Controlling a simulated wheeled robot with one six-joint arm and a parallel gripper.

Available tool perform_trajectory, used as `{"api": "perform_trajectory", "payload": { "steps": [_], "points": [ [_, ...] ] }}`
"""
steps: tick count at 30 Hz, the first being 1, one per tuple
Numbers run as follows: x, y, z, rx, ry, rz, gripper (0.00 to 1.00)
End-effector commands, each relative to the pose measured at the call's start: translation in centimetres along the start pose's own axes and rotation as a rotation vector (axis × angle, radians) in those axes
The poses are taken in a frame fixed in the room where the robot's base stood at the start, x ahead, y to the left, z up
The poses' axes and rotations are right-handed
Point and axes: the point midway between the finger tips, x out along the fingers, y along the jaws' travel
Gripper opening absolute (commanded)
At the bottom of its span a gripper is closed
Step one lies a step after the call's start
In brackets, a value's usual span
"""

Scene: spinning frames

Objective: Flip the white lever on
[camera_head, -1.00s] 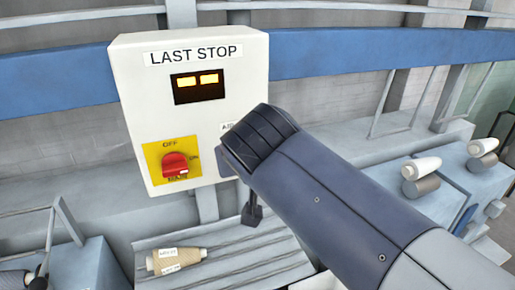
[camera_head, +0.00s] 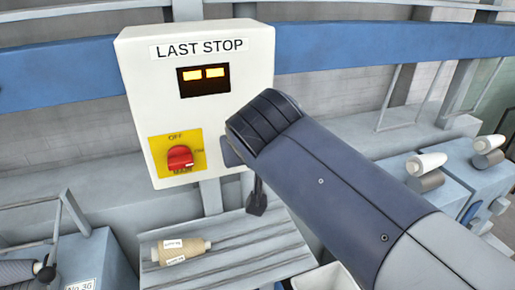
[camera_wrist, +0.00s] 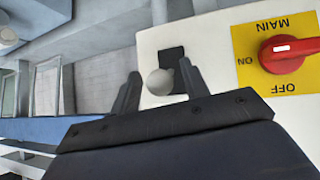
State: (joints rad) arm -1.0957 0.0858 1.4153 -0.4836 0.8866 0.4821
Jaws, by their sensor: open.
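The white lever's pale round knob (camera_wrist: 160,82) shows in the wrist view, in front of a dark plate (camera_wrist: 172,58) on the white box. My gripper (camera_wrist: 158,70) is open, with one dark finger on each side of the knob. Whether either finger touches it I cannot tell. In the head view my arm covers the lever, and one dark finger (camera_head: 256,199) hangs below the arm's end, at the lower right of the white control box (camera_head: 140,90) labelled LAST STOP.
A red rotary switch (camera_head: 180,157) on a yellow MAIN plate sits left of my arm; the wrist view shows it at the right (camera_wrist: 288,52). Two display segments glow amber (camera_head: 203,79). A tan yarn cone (camera_head: 181,251) lies on the slatted shelf below.

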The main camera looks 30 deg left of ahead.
Motion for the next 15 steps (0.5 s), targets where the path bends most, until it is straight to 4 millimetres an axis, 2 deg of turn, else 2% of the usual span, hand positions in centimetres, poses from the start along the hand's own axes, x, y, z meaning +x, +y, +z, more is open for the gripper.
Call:
{"api": "perform_trajectory", "payload": {
  "steps": [5, 8, 15],
  "points": [
    [-0.3, 0.0, 0.1, 0.0, 0.0, 0.0, 0.43],
    [-1.3, -0.1, 0.1, 0.0, 0.002, -0.002, 0.43],
    [-6.0, -0.1, 0.1, 0.0, 0.005, -0.004, 0.43]
  ]
}}
